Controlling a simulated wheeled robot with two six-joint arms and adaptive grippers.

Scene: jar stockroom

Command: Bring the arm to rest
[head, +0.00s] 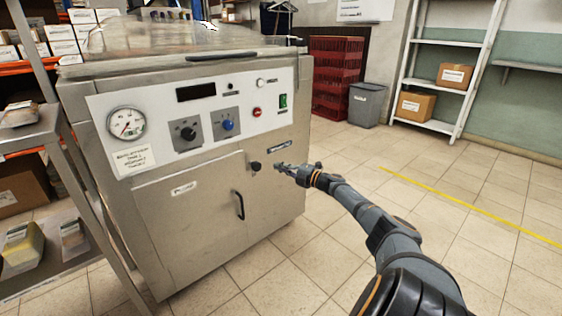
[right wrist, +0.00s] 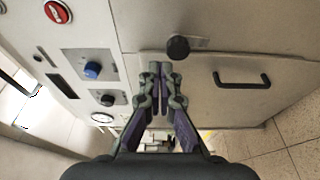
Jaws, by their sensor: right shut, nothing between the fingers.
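My right gripper (head: 283,168) reaches in from the lower right of the head view, in front of the steel machine (head: 215,170). In the right wrist view my right gripper (right wrist: 160,70) has its two fingers together with nothing between them. Its fingertips appear just beside the black round knob (right wrist: 178,47) on the machine's front. That knob also shows in the head view (head: 255,166), just left of the fingertips. I cannot tell whether the fingertips touch the machine. My left gripper is not in view.
The machine has a door with a black handle (head: 239,205), a gauge (head: 125,122) and a red button (head: 257,112). A metal shelf rack (head: 30,135) stands close on the left. A grey bin (head: 366,104) and red crates (head: 333,75) stand behind. The tiled floor at right is clear.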

